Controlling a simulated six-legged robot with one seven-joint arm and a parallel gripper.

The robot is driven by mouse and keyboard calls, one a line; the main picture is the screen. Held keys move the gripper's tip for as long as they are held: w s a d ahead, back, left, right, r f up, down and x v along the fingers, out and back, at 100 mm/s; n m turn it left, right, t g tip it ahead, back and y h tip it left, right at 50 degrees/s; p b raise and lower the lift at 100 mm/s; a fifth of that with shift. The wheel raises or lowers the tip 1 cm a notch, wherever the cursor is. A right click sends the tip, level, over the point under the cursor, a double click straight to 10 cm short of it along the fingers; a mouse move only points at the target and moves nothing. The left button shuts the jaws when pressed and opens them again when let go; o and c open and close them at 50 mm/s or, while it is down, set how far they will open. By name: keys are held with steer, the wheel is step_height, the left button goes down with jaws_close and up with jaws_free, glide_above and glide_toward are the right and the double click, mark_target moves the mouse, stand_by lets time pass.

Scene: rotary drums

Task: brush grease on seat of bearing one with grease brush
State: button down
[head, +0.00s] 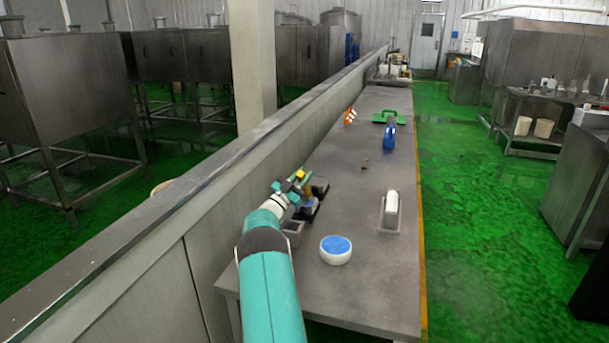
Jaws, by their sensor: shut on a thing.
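My gripper (290,188), with teal fingers, reaches over the left side of the long grey table. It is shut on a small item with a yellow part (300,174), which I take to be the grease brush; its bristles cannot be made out. Below and beside it, a row of dark block-like holders (319,187) stands along the table's left edge, the nearest a grey open-topped one (293,228). These may be the bearing seats; I cannot tell which is bearing one, or whether the brush touches any. A white round tub with a blue top (336,247) stands nearer, to the right.
A white rounded item (392,202) sits in a grey tray near the right edge. A low wall (190,205) runs along the left. The middle of the table is mostly clear.

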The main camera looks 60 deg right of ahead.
mark_target(297, 176)
steer(key=shift+s+a, duration=0.15)
steer(key=shift+a, duration=0.6)
steer(key=shift+s+a, duration=0.1)
steer(key=shift+a, duration=0.6)
steer(key=shift+w+a+f, duration=0.15)
steer(key=shift+w, duration=0.6)
steer(key=shift+w+d, duration=0.2)
steer(key=shift+d, duration=1.05)
steer(key=shift+w+d, duration=0.2)
steer(key=shift+d, duration=1.05)
steer(key=shift+a, duration=0.1)
steer(key=shift+a+r, duration=0.25)
steer(key=shift+a, duration=0.4)
steer(key=shift+s+a, duration=0.2)
steer(key=shift+a, duration=0.7)
steer(key=shift+s+a, duration=0.2)
steer(key=shift+a, duration=0.65)
steer(key=shift+r, duration=0.15)
